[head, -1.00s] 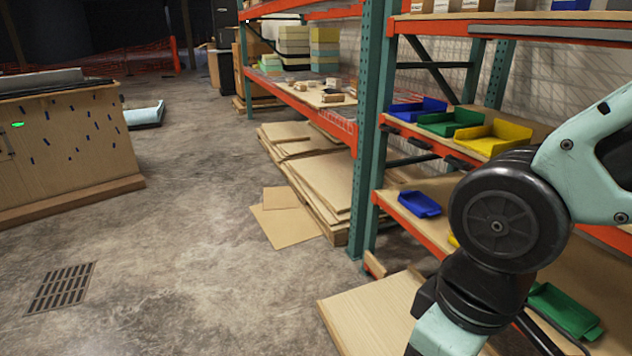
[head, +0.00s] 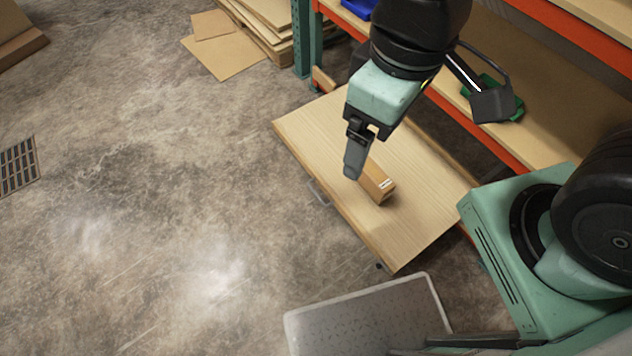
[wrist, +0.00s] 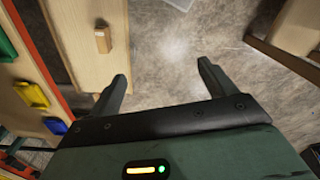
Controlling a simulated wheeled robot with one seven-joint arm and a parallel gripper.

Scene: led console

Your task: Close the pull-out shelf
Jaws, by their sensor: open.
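The pull-out shelf (head: 335,140) is a light wooden board that sticks out low from the rack over the floor. A small metal handle (head: 318,193) is on its front edge. A brown box (head: 375,183) lies on the shelf near that edge. My gripper (head: 355,165) points down beside the box in the head view; its height above the board is hard to tell. In the wrist view the shelf (wrist: 85,62) and the box (wrist: 103,40) are left of my gripper (wrist: 163,75), whose two fingers are apart with nothing between them.
The orange-edged rack (head: 440,103) stands behind the shelf, with a green bin (head: 493,95) and a blue bin (head: 358,8) on it. A green upright (head: 302,40) is near the shelf's far end. Cardboard sheets (head: 225,45) lie beyond. The concrete floor (head: 170,210) in front is clear.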

